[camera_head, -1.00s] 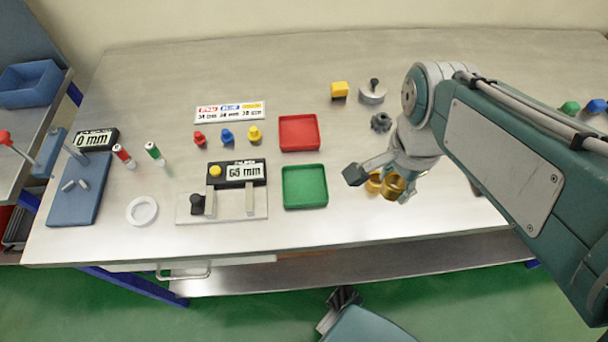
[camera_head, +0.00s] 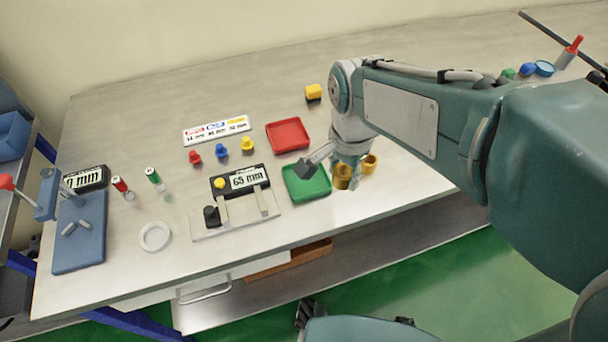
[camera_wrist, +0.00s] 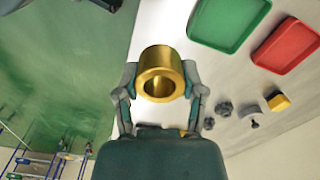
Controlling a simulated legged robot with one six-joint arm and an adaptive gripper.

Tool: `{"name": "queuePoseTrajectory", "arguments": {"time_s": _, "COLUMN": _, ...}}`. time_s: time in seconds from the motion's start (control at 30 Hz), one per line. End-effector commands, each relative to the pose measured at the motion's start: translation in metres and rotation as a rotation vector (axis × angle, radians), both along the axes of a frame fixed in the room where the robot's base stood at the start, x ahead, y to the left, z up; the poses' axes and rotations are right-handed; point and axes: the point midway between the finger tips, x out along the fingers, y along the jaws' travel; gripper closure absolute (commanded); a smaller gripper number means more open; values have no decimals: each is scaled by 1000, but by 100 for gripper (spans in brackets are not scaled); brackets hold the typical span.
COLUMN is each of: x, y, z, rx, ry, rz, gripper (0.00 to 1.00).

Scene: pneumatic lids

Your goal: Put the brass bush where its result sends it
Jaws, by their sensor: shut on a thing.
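A brass bush (camera_head: 342,178) is held by my gripper (camera_head: 346,162) above the table, just right of the green tray (camera_head: 306,194). In the wrist view the bush (camera_wrist: 160,75) sits between both fingers of my gripper (camera_wrist: 160,82), its bore facing the camera. A second brass ring-shaped piece (camera_head: 369,163) shows just right of the held one. A gauge (camera_head: 240,182) with a yellow button reads 65 mm. A sign (camera_head: 216,130) bears red, blue and yellow labels with fine print too small to read. The red tray (camera_head: 288,121) lies behind the green one.
Red, blue and yellow pegs (camera_head: 221,151) stand below the sign. A yellow block (camera_head: 313,92) lies behind. The front table edge passes close to the gripper.

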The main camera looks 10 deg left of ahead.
Motion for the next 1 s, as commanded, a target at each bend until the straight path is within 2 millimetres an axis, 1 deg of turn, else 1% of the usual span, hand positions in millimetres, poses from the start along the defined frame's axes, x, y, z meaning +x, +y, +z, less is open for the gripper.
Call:
{"name": "queuePoseTrajectory", "arguments": {"time_s": 0.03, "x": 7, "y": 11, "z": -6, "rx": -3, "ry": 4, "rz": 4, "gripper": 100}}
{"name": "queuePoseTrajectory", "arguments": {"time_s": 0.2, "x": 29, "y": 38, "z": -21, "rx": -7, "ry": 2, "rz": 4, "gripper": 100}}
{"name": "queuePoseTrajectory", "arguments": {"time_s": 0.4, "x": 48, "y": 58, "z": -55, "rx": -6, "ry": 5, "rz": 4, "gripper": 100}}
{"name": "queuePoseTrajectory", "arguments": {"time_s": 0.5, "x": 55, "y": 63, "z": -66, "rx": -2, "ry": 3, "rz": 3, "gripper": 100}}
{"name": "queuePoseTrajectory", "arguments": {"time_s": 0.73, "x": 63, "y": 72, "z": -81, "rx": -2, "ry": 2, "rz": 2, "gripper": 100}}
{"name": "queuePoseTrajectory", "arguments": {"time_s": 0.9, "x": 62, "y": 74, "z": -107, "rx": -5, "ry": 3, "rz": 2, "gripper": 100}}
{"name": "queuePoseTrajectory", "arguments": {"time_s": 1.0, "x": 63, "y": 74, "z": -110, "rx": -3, "ry": 0, "rz": 2, "gripper": 100}}
